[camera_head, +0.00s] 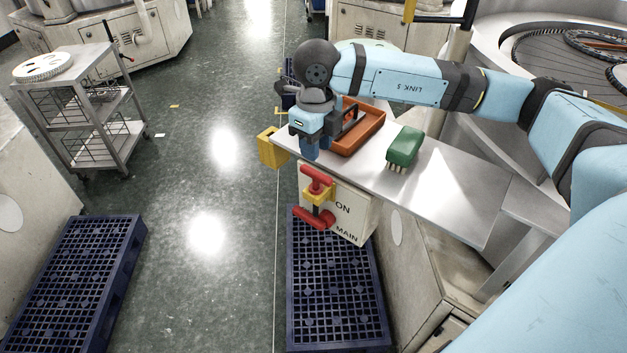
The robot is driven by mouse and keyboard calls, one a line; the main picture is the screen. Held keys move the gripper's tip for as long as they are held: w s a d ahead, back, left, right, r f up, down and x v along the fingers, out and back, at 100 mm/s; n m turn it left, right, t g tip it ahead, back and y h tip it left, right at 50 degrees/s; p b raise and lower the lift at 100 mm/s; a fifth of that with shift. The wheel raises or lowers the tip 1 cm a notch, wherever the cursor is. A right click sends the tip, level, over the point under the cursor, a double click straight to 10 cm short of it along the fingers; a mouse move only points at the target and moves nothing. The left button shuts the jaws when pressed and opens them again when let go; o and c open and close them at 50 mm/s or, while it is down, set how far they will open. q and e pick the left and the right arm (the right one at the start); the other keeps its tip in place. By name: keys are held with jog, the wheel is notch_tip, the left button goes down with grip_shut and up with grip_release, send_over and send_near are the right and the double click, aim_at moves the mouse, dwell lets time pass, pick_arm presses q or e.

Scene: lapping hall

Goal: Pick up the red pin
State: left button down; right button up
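On the front of a beige box marked ON and MAIN (347,212) is a red part with rounded ends (317,182), with a yellow piece (322,197) across its middle. It is the only clearly red thing I see; I cannot tell whether the red pin is a part of it. My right gripper (310,150) points down at the table's left end, above and slightly left of the red part and apart from it. Its blue fingertips overlap in this view, so its opening does not show. My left gripper is out of view.
The metal table (452,196) bears an orange tray (366,138) with a dark-handled item and a green brush (404,146). A yellow container (269,148) is at its left end. Dark blue pallets (335,290) (75,285) lie on the floor. A cart (83,110) stands left; the aisle is clear.

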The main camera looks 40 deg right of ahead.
aim_at(316, 172)
notch_tip(316, 172, down, 4)
jog(key=shift+r, duration=0.2)
jog(key=shift+f+p, duration=0.4)
jog(key=shift+f, duration=0.15)
notch_tip(316, 172, down, 4)
jog(key=shift+s+a+f+p, duration=0.1)
jog(key=shift+s+p, duration=0.05)
jog(key=shift+p, duration=0.35)
jog(key=shift+f, duration=0.1)
jog(key=shift+c, duration=0.5)
grip_shut()
